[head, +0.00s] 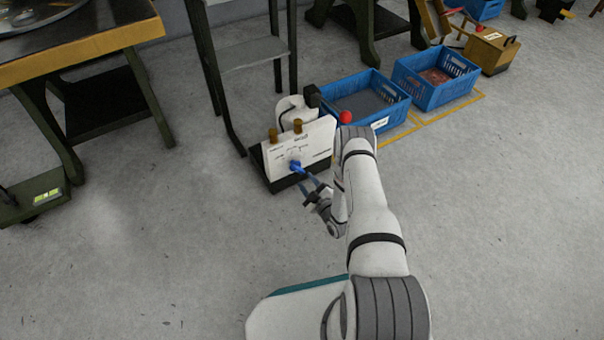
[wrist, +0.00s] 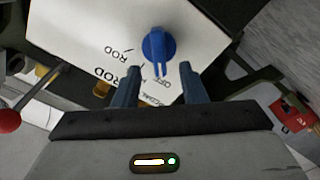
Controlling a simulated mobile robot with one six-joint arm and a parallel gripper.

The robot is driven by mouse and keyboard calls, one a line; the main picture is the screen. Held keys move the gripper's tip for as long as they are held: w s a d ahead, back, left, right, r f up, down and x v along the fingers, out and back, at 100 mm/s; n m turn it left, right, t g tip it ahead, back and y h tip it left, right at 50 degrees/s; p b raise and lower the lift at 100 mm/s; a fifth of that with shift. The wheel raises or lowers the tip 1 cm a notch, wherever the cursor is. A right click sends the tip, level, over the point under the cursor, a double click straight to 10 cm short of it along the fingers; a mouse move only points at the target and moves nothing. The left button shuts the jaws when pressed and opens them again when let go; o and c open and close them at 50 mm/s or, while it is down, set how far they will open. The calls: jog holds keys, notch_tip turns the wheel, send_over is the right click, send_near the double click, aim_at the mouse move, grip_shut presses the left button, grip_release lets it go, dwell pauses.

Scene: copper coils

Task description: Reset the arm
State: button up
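My gripper (head: 308,187) is at the end of my arm, in front of a white-panelled machine (head: 311,148) on the floor. In the wrist view my gripper (wrist: 158,74) shows two fingers spread apart with nothing between the tips. A blue knob (wrist: 158,45) on the white panel sits just beyond the fingertips, its pointer near the printed word OFF. The knob also shows in the head view (head: 295,165). The wrist view does not clearly show how deep the gap between fingers and knob is.
Two blue crates (head: 343,85) (head: 449,92) stand on the floor behind the machine. A red ball-shaped knob (head: 345,117) is at the machine's right side. A workbench (head: 95,45) is at the left.

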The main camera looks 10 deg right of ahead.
jog(key=shift+v, duration=1.2)
